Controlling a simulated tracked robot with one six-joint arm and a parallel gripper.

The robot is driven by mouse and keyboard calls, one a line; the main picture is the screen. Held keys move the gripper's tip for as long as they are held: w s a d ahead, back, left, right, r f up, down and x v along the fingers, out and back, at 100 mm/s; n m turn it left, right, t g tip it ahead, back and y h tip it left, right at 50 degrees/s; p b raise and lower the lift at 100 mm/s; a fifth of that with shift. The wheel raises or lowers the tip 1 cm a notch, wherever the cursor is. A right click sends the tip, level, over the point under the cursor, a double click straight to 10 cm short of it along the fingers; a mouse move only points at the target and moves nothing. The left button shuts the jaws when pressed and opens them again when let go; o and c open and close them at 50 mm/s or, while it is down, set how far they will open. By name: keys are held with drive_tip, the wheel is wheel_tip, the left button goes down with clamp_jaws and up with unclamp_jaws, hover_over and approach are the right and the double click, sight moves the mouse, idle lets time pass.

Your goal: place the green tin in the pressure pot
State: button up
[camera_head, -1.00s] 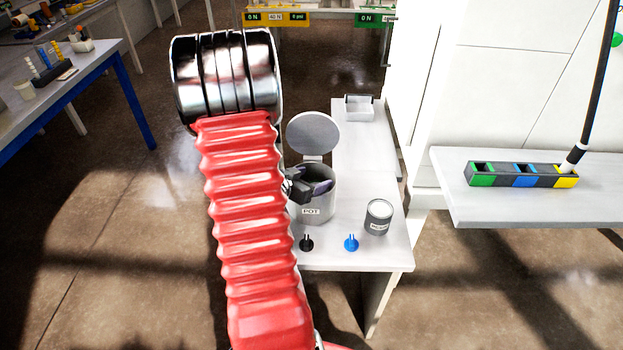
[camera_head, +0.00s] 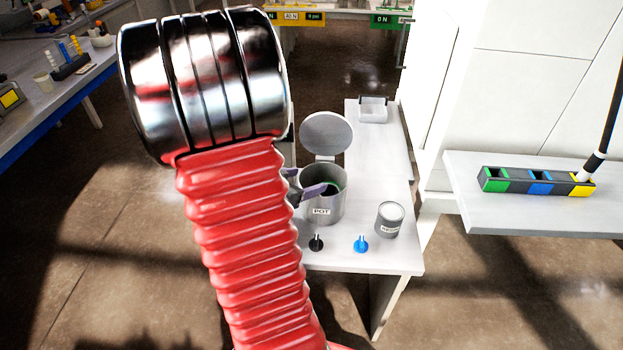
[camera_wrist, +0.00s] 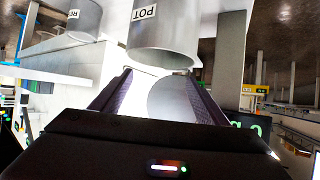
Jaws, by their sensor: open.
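The grey pressure pot (camera_head: 322,208), labelled POT, stands on the white bench. Its round lid (camera_head: 326,133) is swung up behind it. Inside the pot's mouth a bit of green (camera_head: 337,186) shows, which looks like the green tin; most of it is hidden by the pot wall and a finger. My gripper (camera_head: 310,179) is open at the pot's left rim, one finger crossing in front of the mouth. In the wrist view the open fingers (camera_wrist: 160,74) have nothing gripped between them, and the pot (camera_wrist: 165,38) lies just beyond them.
A grey tin labelled RESIN (camera_head: 390,220) stands right of the pot. A black valve (camera_head: 316,242) and a blue valve (camera_head: 361,244) stand in front. A small clear box (camera_head: 373,109) is at the back. A rack with coloured slots (camera_head: 538,182) sits on the right bench.

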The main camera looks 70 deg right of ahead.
drive_tip(key=shift+v, duration=0.85)
